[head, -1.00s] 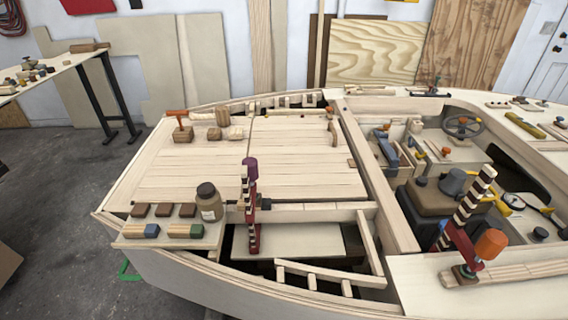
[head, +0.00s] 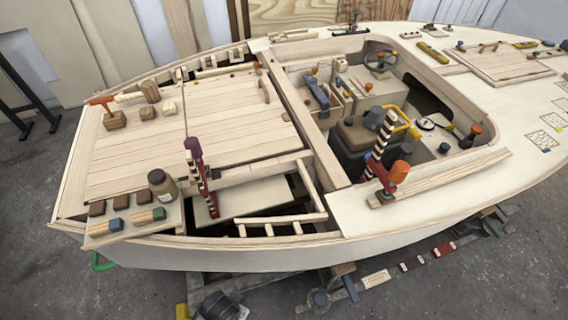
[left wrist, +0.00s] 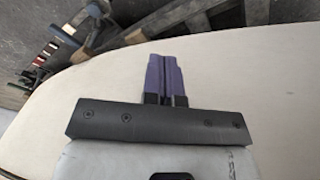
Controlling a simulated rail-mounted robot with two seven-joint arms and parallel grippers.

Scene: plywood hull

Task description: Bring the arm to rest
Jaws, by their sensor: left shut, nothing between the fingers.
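My left gripper (left wrist: 168,60) shows in the left wrist view, its purple fingers shut together with nothing between them. Below the fingers in that view is a pale, smooth hull surface (left wrist: 250,90); I cannot tell the gap between them. Neither arm shows in the head view, and my right gripper is in no view. The plywood hull (head: 240,250) fills most of the head view.
A brown jar (head: 163,187) stands by wooden blocks on a ledge. Below the hull, a rail with coloured blocks (head: 410,264) lies over grey floor.

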